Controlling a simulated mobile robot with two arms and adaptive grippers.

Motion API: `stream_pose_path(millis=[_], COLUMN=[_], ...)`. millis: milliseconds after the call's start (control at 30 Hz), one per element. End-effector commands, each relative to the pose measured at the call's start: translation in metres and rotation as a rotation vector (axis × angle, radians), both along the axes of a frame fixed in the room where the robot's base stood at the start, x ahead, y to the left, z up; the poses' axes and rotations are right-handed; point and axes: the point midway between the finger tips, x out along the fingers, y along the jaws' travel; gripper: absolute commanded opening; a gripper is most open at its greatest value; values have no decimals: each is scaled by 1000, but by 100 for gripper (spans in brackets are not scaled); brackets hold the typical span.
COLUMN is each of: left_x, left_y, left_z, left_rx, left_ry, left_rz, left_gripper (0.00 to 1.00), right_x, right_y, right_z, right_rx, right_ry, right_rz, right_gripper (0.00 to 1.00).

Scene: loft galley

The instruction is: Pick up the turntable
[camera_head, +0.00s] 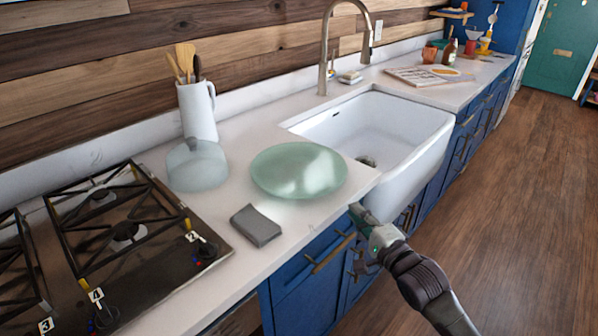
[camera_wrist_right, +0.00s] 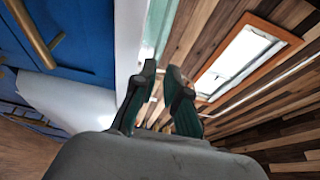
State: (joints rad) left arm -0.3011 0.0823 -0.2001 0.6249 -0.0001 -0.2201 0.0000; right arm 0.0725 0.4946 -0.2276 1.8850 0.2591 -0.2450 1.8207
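A pale green, round, glassy disc (camera_head: 299,172), which looks like the turntable, lies flat on the white counter between the hob and the sink. My right gripper (camera_head: 357,214) is at the counter's front edge, below and to the right of the disc, and apart from it. In the right wrist view its two dark green fingers (camera_wrist_right: 161,72) stand a little apart with nothing between them. My left gripper is not in view.
A frosted dome (camera_head: 197,166) stands close left of the disc, with a white utensil jug (camera_head: 198,112) behind. A grey block (camera_head: 256,226) lies in front. The white sink (camera_head: 372,135) and its tap (camera_head: 325,50) are to the right. The hob (camera_head: 120,240) is at left.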

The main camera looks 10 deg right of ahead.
Motion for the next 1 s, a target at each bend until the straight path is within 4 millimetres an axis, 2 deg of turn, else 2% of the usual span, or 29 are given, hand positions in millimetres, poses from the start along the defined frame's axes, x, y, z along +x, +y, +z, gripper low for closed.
stream_pose_path(millis=[33,200,433,700,1000], left_x=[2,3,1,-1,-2], left_y=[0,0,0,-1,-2], left_z=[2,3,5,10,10], left_rx=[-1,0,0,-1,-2], left_ry=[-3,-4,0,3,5], left_rz=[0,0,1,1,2], left_gripper=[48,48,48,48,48], right_x=[11,37,53,91,98], right_y=[3,10,14,20,22], right_z=[2,1,0,-1,-2], right_rx=[1,-1,-3,-3,-2], right_ry=[-3,0,0,1,1], right_rz=[-1,-2,-1,-1,-1], right_gripper=[12,12,12,12,12])
